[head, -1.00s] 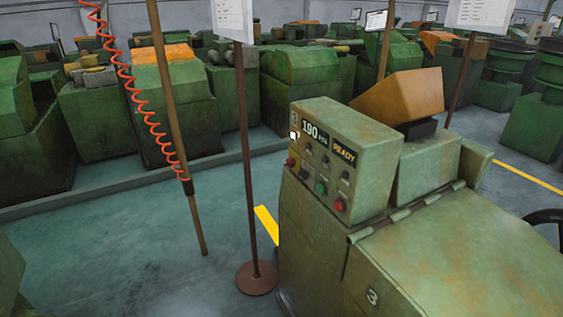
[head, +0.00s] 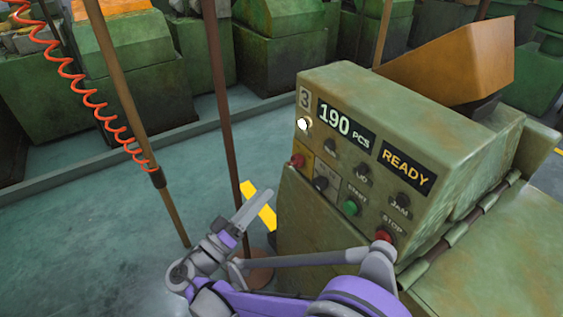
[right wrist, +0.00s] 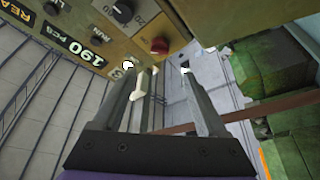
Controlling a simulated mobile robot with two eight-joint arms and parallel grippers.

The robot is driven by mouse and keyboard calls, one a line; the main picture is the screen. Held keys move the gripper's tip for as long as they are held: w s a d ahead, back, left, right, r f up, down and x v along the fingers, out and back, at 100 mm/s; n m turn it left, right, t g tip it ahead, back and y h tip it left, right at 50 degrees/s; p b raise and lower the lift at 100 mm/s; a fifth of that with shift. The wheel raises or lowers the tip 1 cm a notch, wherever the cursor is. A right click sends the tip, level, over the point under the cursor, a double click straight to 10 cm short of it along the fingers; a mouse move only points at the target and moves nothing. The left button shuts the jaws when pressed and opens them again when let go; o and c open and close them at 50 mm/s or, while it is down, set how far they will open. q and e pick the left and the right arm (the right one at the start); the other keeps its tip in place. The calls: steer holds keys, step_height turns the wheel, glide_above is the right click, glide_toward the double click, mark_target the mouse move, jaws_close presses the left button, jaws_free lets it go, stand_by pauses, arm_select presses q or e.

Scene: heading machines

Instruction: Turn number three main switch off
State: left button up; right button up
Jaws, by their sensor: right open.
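The number three machine's control box (head: 400,120) has a "3" plate, a lit white lamp, and displays reading 190 PCS and READY. A red knob (head: 298,160) sits on a yellow plate at the panel's left edge; it also shows in the right wrist view (right wrist: 160,45). I take it for the main switch, but its label and exact turn position are unreadable. My right gripper (head: 258,205) is left of and below this knob, apart from it. In the right wrist view its two fingers (right wrist: 162,72) are spread and empty, pointing towards the panel edge. My left gripper is not in view.
Beside the red knob are a black knob (head: 320,183), a green START button (head: 350,207) and a red STOP button (head: 383,237). A brown stand pole (head: 222,110) and a pole with a red coiled cable (head: 125,100) rise left of the machine. Open floor lies left.

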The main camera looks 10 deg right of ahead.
mark_target(290, 165)
steer(key=p+x, duration=0.1)
steer(key=x, duration=0.9)
jaws_close()
